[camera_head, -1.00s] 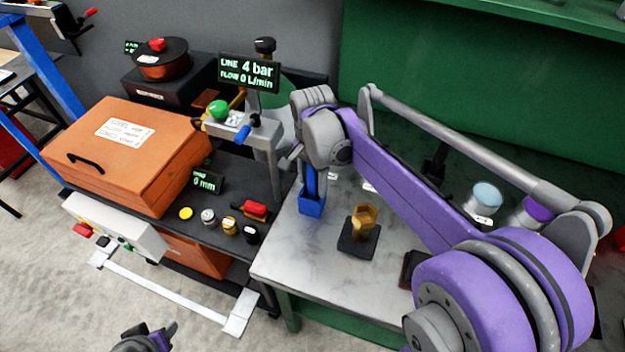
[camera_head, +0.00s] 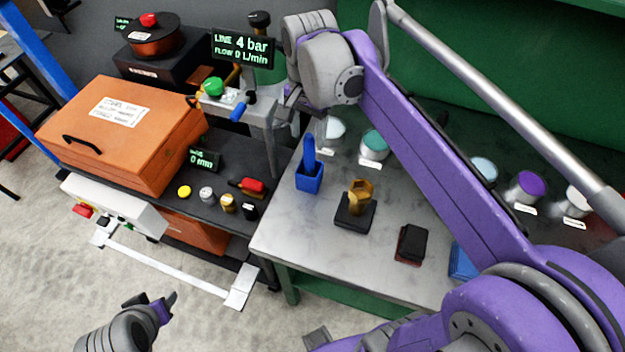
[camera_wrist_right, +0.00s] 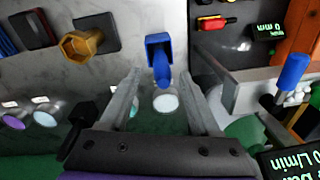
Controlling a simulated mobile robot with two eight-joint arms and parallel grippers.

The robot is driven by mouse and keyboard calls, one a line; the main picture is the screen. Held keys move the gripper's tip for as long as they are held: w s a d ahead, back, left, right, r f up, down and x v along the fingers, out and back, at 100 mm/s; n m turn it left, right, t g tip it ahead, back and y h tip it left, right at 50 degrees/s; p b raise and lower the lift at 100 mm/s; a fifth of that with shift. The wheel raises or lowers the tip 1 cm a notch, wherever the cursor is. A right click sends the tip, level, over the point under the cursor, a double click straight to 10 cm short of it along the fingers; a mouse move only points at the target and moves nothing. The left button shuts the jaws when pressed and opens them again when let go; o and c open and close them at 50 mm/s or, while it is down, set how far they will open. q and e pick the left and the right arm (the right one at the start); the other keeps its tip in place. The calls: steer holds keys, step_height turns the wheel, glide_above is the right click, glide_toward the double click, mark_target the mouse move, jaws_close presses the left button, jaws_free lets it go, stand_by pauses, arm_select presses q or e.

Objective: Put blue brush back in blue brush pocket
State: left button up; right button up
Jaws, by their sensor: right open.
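The blue brush (camera_head: 309,150) stands nearly upright in the square blue pocket (camera_head: 308,183) on the grey table, its lower end hidden inside. In the right wrist view the brush (camera_wrist_right: 161,72) and the pocket (camera_wrist_right: 157,41) lie ahead, between the lines of the two fingers. My right gripper (camera_head: 297,108) is open and empty, above and behind the brush, apart from it; its spread fingers also show in the right wrist view (camera_wrist_right: 172,85). My left gripper (camera_head: 168,300) is low at the bottom left, away from the table; its jaw opening is unclear.
A brass hex piece on a black base (camera_head: 355,207) stands right of the pocket, with a dark block (camera_head: 411,244) beyond. Several labelled jars line the back. Left are a clamp stand (camera_head: 238,108) and an orange case (camera_head: 120,130). The table's front is clear.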

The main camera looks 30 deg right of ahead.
steer(key=s+a+f+n+t, duration=0.1)
steer(key=s+a+f+n, duration=0.1)
steer(key=s+f+n, duration=0.2)
steer(key=s+a+f+n+t, duration=0.1)
steer(key=s+f+n+t, duration=0.1)
steer(key=s+f+n, duration=0.2)
steer(key=s+a+f+n+t, duration=0.1)
steer(key=s+a+f+n, duration=0.1)
steer(key=s+f+n, duration=0.2)
steer(key=shift+s+a+f+t, duration=0.2)
steer(key=shift+f, duration=0.4)
steer(key=shift+s+a+f+t, duration=0.15)
steer(key=shift+s+f+t, duration=0.05)
steer(key=shift+f, duration=0.35)
